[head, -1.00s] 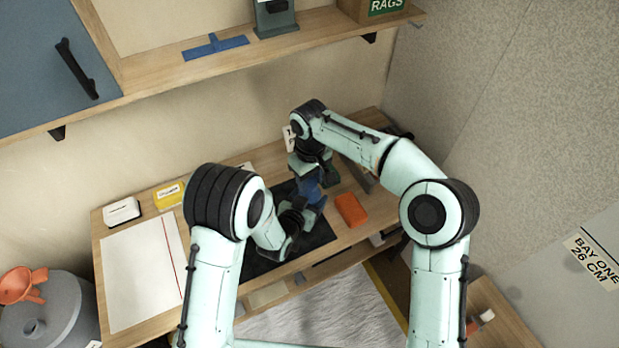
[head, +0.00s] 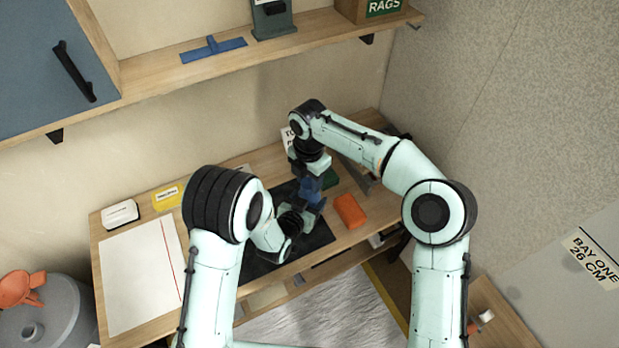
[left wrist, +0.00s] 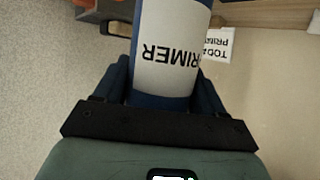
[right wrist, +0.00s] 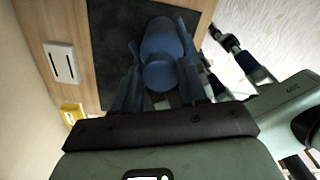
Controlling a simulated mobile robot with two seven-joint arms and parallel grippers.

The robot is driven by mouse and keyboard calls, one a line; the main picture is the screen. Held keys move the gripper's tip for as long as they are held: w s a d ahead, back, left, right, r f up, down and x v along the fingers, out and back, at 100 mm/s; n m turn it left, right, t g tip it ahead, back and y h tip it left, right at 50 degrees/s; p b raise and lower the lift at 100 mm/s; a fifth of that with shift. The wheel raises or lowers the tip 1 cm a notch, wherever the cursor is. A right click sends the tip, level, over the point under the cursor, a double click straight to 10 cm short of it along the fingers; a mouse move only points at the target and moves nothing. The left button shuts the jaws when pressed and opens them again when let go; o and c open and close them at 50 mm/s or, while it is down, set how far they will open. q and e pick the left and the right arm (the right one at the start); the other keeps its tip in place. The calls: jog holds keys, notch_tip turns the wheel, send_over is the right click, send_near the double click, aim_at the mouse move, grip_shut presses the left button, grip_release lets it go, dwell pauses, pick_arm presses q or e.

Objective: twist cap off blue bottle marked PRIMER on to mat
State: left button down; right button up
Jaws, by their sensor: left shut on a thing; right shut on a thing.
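The blue bottle (head: 311,186) stands over the dark mat (head: 320,238), mostly hidden by my grippers. In the left wrist view its white label (left wrist: 165,45) reads PRIMER. My left gripper (head: 308,208) is shut around the bottle's body from the near side; its fingers also show in the left wrist view (left wrist: 163,88). My right gripper (head: 311,172) is above, pointing down and shut on the blue cap (right wrist: 162,76), which shows between its fingers in the right wrist view. Whether the cap is loose from the bottle cannot be told.
A white sheet (head: 140,275), a white box (head: 121,214) and a yellow box (head: 167,197) are at left. A shelf (head: 230,65) runs above the bench.

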jog(key=shift+a+r, duration=0.25)
jog(key=shift+r, duration=0.05)
dwell(0.4)
jog(key=shift+r, duration=0.75)
jog(key=shift+d+r, duration=0.1)
jog(key=shift+d, duration=0.05)
